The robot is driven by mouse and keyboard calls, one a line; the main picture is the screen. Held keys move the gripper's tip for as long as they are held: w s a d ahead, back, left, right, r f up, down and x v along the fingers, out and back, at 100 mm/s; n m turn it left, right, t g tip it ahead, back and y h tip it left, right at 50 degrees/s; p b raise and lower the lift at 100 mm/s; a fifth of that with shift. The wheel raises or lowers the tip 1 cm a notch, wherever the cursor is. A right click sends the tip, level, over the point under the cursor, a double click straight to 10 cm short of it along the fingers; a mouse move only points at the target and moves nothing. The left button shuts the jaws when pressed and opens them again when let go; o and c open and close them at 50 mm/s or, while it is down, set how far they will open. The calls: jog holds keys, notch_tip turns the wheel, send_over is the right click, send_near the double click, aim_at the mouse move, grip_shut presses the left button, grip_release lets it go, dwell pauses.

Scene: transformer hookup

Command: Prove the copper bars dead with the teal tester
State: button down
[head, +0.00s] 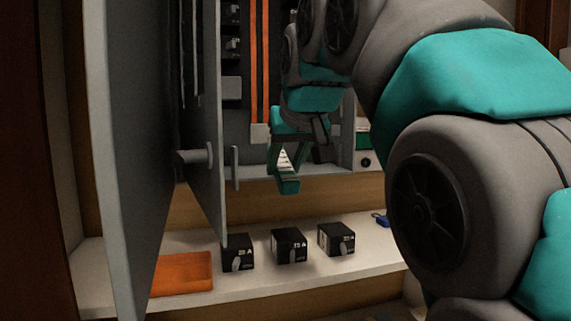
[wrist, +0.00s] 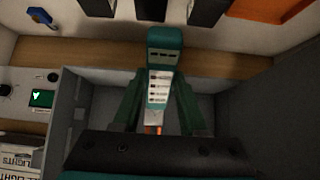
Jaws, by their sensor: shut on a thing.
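The teal tester (head: 288,186) is in my gripper (head: 286,158), in front of the lower part of the open grey cabinet. In the wrist view, the tester (wrist: 165,50) lies lengthwise between the two teal fingers (wrist: 160,112), with a pale labelled face up. The copper bars (head: 260,60) run upright inside the cabinet, left of and above my gripper in the head view. A small orange-copper patch shows at the tester's lower end in the wrist view; I cannot tell whether it touches a bar. My arm hides the cabinet's right part.
The grey cabinet door (head: 130,150) stands open at left. A blue item (head: 381,220) lies at right. A box with a green panel (wrist: 42,98) stands beside the cabinet.

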jog(key=shift+w+a+p, duration=0.35)
jog(key=shift+w, duration=0.85)
jog(key=shift+w+a+p, duration=0.3)
jog(key=shift+w+p, duration=0.05)
jog(key=shift+w, duration=0.85)
jog(key=shift+w+a+p, duration=0.35)
jog(key=shift+w, duration=0.85)
jog(key=shift+w+a+p, duration=0.15)
jog(key=shift+w+p, duration=0.25)
jog(key=shift+w, duration=0.1)
jog(key=shift+s+d+b, duration=0.3)
jog(key=shift+s+b, duration=0.05)
jog(key=shift+s, duration=0.75)
jog(key=shift+s+d+b, duration=0.3)
jog(key=shift+s+d, duration=0.05)
jog(key=shift+s, duration=0.8)
jog(key=shift+s+d+b, duration=0.3)
jog(key=shift+s+b, duration=0.05)
jog(key=shift+s, duration=0.75)
